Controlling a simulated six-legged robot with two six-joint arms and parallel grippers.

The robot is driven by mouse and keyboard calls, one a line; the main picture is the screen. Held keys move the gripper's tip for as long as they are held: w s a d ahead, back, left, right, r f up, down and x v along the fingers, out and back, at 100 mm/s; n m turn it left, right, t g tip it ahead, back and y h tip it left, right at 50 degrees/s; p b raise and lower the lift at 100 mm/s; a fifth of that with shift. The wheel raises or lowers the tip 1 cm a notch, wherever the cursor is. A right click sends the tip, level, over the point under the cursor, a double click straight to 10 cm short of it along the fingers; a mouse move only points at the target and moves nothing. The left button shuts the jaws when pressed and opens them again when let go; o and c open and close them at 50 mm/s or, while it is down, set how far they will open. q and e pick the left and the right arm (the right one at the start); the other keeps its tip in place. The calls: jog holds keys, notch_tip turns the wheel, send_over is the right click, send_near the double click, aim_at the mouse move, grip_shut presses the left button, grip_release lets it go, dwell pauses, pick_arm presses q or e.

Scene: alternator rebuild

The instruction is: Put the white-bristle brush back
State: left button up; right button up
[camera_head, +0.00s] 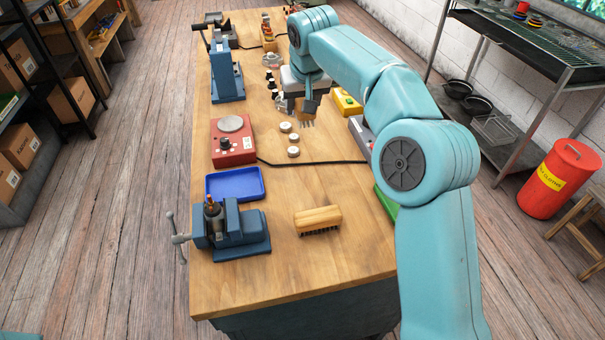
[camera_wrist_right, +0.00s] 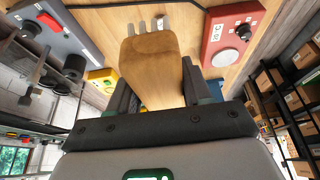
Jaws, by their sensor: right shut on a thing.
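My right gripper (camera_head: 311,98) is shut on a brush with a wooden body (camera_head: 305,110). It holds the brush over the far-middle part of the workbench, with pale bristles pointing down. In the right wrist view the wooden body (camera_wrist_right: 150,72) sits between the jaws (camera_wrist_right: 152,88), with a few pale tufts showing beyond its end. A second wooden brush, with dark bristles (camera_head: 318,220), lies on the near part of the bench, apart from the gripper. My left gripper is out of view.
The bench (camera_head: 300,270) holds a blue vise (camera_head: 235,232), an empty-looking blue tray (camera_head: 235,184), a red device (camera_head: 232,142), a blue press (camera_head: 226,75), small round parts (camera_head: 292,138) and a yellow box (camera_head: 346,101). A black cable crosses the bench. Bare wood surrounds the dark-bristle brush.

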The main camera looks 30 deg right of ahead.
jog(key=b, duration=0.2)
send_over(302, 171)
jog(key=s, duration=0.1)
jog(key=f, duration=1.4)
jog(key=shift+s+a+f, duration=0.2)
jog(key=shift+f, duration=0.1)
notch_tip(302, 171, down, 5)
jog(key=shift+w+f, duration=0.1)
jog(key=o, duration=1)
jog(key=shift+f, duration=0.1)
